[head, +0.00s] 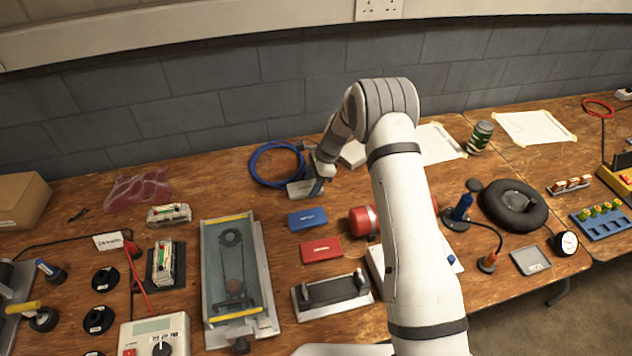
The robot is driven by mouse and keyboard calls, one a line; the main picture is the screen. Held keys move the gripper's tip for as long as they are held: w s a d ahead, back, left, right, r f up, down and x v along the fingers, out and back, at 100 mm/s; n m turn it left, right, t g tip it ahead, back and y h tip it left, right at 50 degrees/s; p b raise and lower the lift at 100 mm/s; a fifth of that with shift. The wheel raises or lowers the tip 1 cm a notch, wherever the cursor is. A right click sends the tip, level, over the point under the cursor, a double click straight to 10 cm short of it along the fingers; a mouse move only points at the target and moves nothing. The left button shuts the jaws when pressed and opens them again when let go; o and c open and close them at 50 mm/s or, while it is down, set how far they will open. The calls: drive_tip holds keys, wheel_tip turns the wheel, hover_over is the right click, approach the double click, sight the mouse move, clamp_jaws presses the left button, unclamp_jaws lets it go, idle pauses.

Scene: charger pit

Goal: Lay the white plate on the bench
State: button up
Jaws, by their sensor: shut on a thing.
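The white plate (300,188) is a small pale grey-white rectangle beside the blue cable coil, behind the blue plate. My gripper (318,184) is at its right end and shut on it. The plate looks close to flat and low over the wooden bench (215,190); I cannot tell whether it touches the wood. My gripper and wrist hide part of its right side.
A blue plate (307,219) and a red plate (320,250) lie in front. A blue cable coil (254,165) is behind left. A red cylinder (361,222) lies to the right. Bare wood lies left of the white plate.

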drive_tip(key=o, duration=1)
drive_tip(key=shift+o, duration=0.2)
drive_tip(key=b+v, duration=0.1)
drive_tip(key=v, duration=1.1)
drive_tip(key=s+d+r+n+t+h, duration=0.1)
drive_tip(key=s+d+r+n, duration=0.3)
drive_tip(key=s+r, duration=0.45)
drive_tip(key=s+d+r+n+t+h, duration=0.1)
drive_tip(key=s+d+r+n, duration=0.3)
drive_tip(key=s, duration=0.5)
drive_tip(key=s+d+r+n+t+h, duration=0.1)
drive_tip(key=s+d+r+n, duration=0.15)
drive_tip(key=s+r, duration=0.55)
drive_tip(key=s+d+f+n, duration=0.1)
drive_tip(key=s+n, duration=0.1)
drive_tip(key=s, duration=0.4)
drive_tip(key=s+d+f+n+t+h, duration=0.1)
drive_tip(key=s+d+n, duration=0.1)
drive_tip(key=s, duration=0.4)
drive_tip(key=shift+d+f, duration=0.2)
drive_tip(key=shift+f, duration=0.15)
